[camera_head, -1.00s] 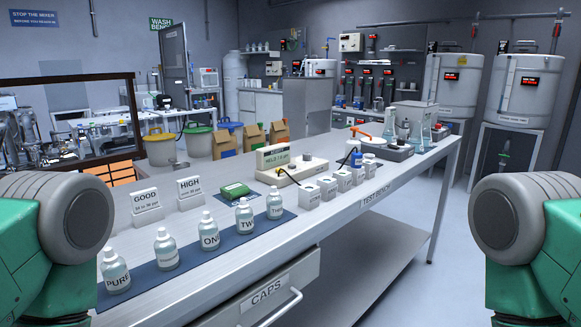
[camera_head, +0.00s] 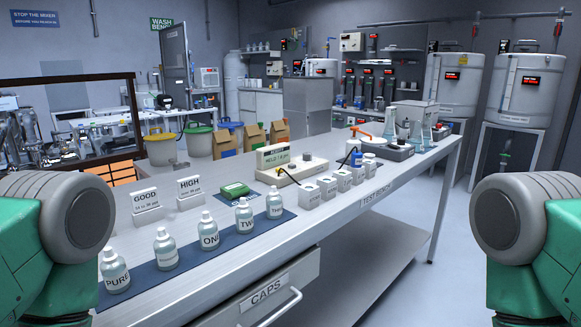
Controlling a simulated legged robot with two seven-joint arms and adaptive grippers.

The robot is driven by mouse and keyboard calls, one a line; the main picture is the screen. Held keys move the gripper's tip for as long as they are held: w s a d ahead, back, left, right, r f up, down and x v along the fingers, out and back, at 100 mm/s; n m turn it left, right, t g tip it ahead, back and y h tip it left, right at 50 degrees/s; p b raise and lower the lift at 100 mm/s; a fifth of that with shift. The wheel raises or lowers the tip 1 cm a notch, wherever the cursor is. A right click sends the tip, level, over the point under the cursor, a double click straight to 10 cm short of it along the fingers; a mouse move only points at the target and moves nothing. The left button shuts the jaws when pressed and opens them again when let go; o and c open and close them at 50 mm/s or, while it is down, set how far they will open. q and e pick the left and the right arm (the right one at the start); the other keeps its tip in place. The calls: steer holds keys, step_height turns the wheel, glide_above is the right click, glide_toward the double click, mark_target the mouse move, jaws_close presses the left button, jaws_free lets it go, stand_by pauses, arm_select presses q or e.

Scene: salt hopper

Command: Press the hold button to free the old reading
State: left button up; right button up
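A bench meter (camera_head: 291,168) stands at the middle of the long test bench (camera_head: 345,215). Its upright display panel (camera_head: 274,157) reads "HELD" with small figures that I cannot read surely. Its low cream base has a dark knob or button (camera_head: 307,157) on top at the right; I cannot tell whether this is the hold button. Green and grey parts of my two arms show at the lower left and lower right edges, well apart from the meter. Neither gripper is in view.
Labelled bottles (camera_head: 210,232) stand on a blue mat at the front left, behind an open drawer (camera_head: 266,290) marked CAPS. GOOD (camera_head: 146,200) and HIGH signs, a green box (camera_head: 235,190) and several white cups (camera_head: 327,187) surround the meter. Open floor lies right of the bench.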

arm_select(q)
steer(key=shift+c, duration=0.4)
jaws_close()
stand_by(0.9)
